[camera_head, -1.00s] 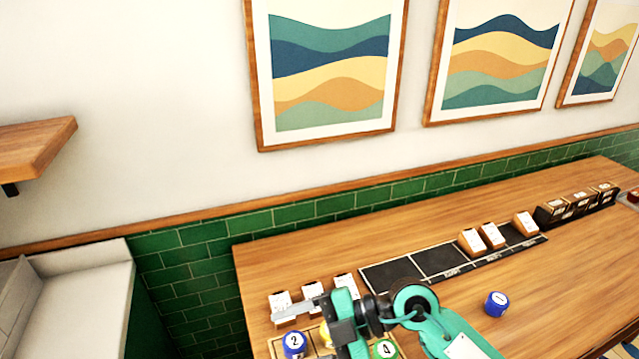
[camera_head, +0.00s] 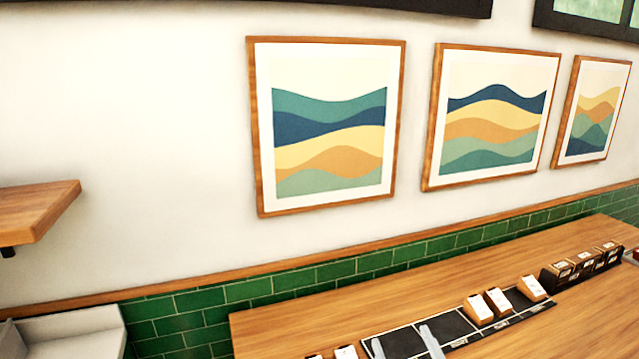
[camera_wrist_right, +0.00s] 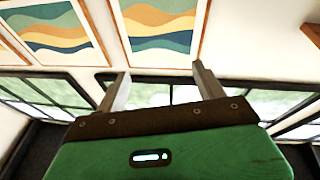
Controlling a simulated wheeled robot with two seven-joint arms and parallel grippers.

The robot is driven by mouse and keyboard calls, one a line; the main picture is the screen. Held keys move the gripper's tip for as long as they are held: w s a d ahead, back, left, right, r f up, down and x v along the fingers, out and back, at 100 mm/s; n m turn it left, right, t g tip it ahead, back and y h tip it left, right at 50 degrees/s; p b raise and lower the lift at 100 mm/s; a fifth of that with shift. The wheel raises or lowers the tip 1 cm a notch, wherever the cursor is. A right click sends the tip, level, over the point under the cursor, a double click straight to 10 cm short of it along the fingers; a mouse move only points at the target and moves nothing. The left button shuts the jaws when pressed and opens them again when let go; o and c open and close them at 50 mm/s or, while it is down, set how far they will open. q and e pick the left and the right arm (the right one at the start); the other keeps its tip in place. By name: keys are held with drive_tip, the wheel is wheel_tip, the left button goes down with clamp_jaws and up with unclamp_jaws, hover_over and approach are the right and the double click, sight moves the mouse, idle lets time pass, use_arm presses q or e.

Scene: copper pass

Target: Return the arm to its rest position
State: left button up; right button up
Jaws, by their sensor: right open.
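My right gripper (camera_head: 402,338) shows only as two grey fingertips at the bottom edge of the head view, in front of the dark tray strip on the wooden counter. In the right wrist view the right gripper (camera_wrist_right: 160,70) is open, its two fingers wide apart with nothing between them. It points toward the wall with the framed wave pictures (camera_wrist_right: 162,28), with windows (camera_wrist_right: 65,95) also in view. The rest of the right arm is below the head view. My left gripper is not in view.
The wooden counter (camera_head: 300,325) runs along the green-tiled wall (camera_head: 250,290). Wooden blocks with white labels (camera_head: 498,301) stand on the dark tray strip (camera_head: 460,328), with darker boxes (camera_head: 582,265) farther right. A wooden shelf (camera_head: 38,208) juts out at left.

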drive_tip(key=s+d+f+m+g+h, duration=0.1)
drive_tip(key=s+d+f+g+h, duration=0.1)
drive_tip(key=f, duration=0.5)
drive_tip(key=s+d+f+m+g+h, duration=0.1)
drive_tip(key=s+d+f+g+h, duration=0.1)
drive_tip(key=s+d+f+g, duration=0.2)
drive_tip(key=s+d+f+m+g+h, duration=0.1)
drive_tip(key=s+d+f+g, duration=0.2)
drive_tip(key=f, duration=0.7)
drive_tip(key=shift+s+g+h, duration=0.4)
drive_tip(key=shift+s+g, duration=1)
drive_tip(key=shift+s, duration=0.3)
drive_tip(key=s+f+n+g+y, duration=0.1)
drive_tip(key=s+f+g, duration=0.4)
drive_tip(key=s, duration=0.5)
wheel_tip(320, 180, down, 31)
drive_tip(key=s+g, duration=0.1)
drive_tip(key=g, duration=0.1)
drive_tip(key=s+d+f, duration=0.3)
drive_tip(key=s+f, duration=1.6)
drive_tip(key=shift+s+f+n+g, duration=0.25)
drive_tip(key=shift+f+n+g, duration=0.05)
drive_tip(key=shift+g, duration=0.1)
